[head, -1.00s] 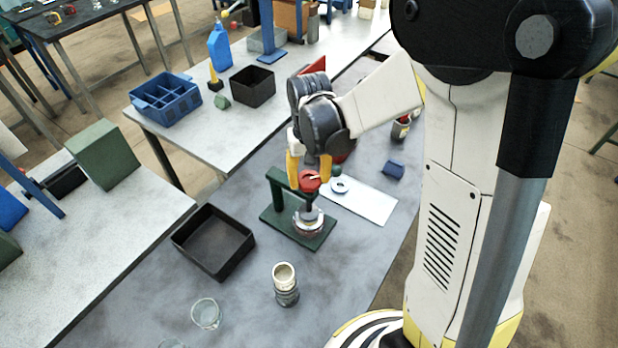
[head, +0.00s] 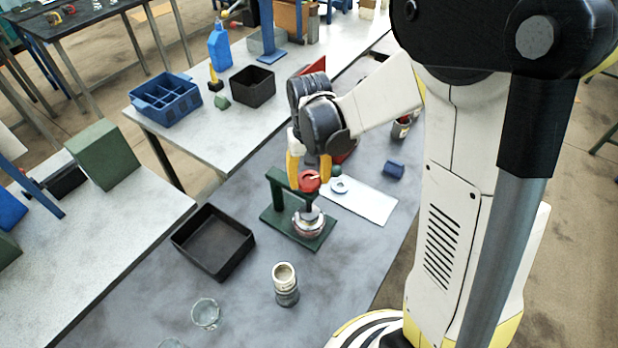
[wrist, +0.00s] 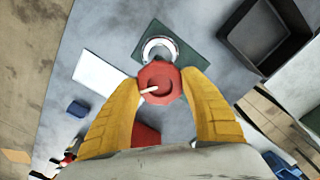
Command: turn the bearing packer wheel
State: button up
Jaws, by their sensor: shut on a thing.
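The bearing packer is a green stand with a green base (head: 277,219) on the grey table. Its red wheel (head: 309,181) sits on top of the stand's arm and also shows in the wrist view (wrist: 163,82), with a pale handle on it. A metal ring-shaped part (head: 309,223) rests on the base under the wheel. My gripper (head: 308,168) comes down on the wheel from above. In the wrist view its two yellow fingers (wrist: 160,88) are on either side of the wheel and shut on it. Part of the stand is hidden behind the fingers and wheel.
A black tray (head: 237,262) lies left of the packer, and a ribbed metal cylinder (head: 286,284) and a glass beaker (head: 206,314) stand in front. A white sheet (head: 375,206) with a ring and a blue block (head: 394,169) are to the right.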

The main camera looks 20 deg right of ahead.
aim_at(308, 179)
jog(key=o, duration=1.2)
jog(key=shift+r, duration=0.1)
notch_tip(308, 179, up, 12)
